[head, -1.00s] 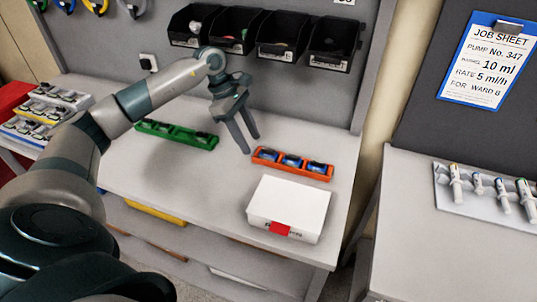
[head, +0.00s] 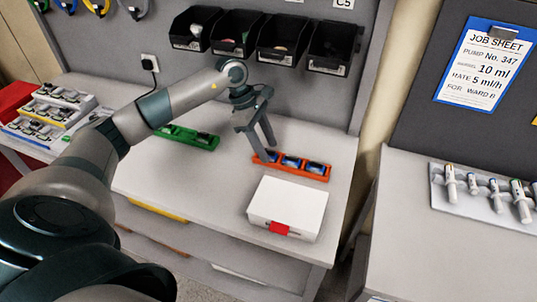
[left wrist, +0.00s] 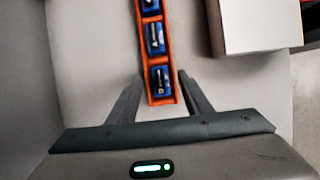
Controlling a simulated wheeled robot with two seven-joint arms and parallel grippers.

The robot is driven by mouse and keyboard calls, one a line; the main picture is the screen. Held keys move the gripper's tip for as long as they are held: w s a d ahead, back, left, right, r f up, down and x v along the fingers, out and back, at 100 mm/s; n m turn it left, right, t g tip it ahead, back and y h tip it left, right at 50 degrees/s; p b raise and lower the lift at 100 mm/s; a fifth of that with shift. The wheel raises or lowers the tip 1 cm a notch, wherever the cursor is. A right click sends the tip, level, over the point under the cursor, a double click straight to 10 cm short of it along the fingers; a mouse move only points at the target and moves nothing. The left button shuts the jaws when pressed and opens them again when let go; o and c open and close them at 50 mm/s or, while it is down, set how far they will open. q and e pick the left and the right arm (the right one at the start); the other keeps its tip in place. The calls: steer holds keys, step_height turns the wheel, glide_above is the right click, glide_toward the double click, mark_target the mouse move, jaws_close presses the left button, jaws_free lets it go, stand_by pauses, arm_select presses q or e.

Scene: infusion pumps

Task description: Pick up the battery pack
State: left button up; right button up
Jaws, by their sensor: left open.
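Blue battery packs with dark tops sit in a row in an orange tray (head: 303,175) on the workbench. The middle pack (head: 291,162) and right pack (head: 315,168) show clearly in the head view; the left one is partly behind my fingers. My left gripper (head: 268,154) is open, pointing down at the tray's left end. In the left wrist view its fingers (left wrist: 161,80) stand on either side of the nearest pack (left wrist: 160,82), with nothing gripped. I cannot tell whether they touch the tray. My right gripper is not in view.
A white box (head: 288,205) with a red label stands just in front of the orange tray. A green tray (head: 190,137) lies to the left, partly behind my arm. Black bins (head: 283,38) hang on the back panel. Bare bench lies between the trays.

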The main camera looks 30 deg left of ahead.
mark_target(268, 150)
arm_select(q)
jaws_close()
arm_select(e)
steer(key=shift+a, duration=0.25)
arm_select(q)
steer(key=shift+r, duration=0.15)
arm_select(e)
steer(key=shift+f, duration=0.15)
